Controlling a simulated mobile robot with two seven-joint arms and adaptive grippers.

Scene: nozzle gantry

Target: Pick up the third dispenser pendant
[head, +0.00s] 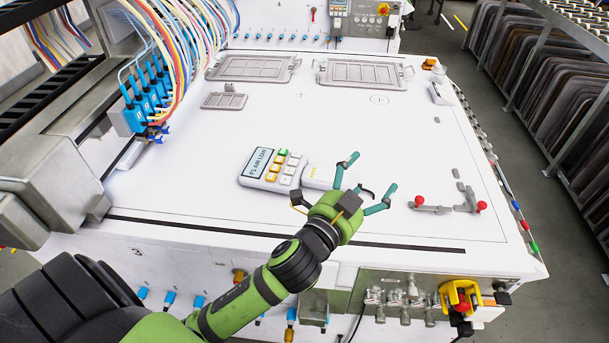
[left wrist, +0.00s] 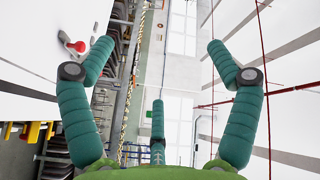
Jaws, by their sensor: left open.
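A white dispenser pendant (head: 288,172) with a dark-framed display and green, yellow and white buttons lies on the white machine table. Its narrower white end points right, toward my left gripper (head: 370,184). That gripper is just right of the pendant, with its teal fingers spread and nothing between them. In the head view the gripper may overlap the pendant's right end; I cannot tell whether they touch. The left wrist view shows the open left gripper (left wrist: 160,75) facing the far room, without the pendant. My right gripper is not in view.
Red-knobbed toggle clamps (head: 447,203) stand right of the gripper. Blue valves with hoses (head: 150,92) are at the left. Two framed grey plates (head: 253,68) (head: 362,74) lie at the back. The middle of the table behind the pendant is mostly clear.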

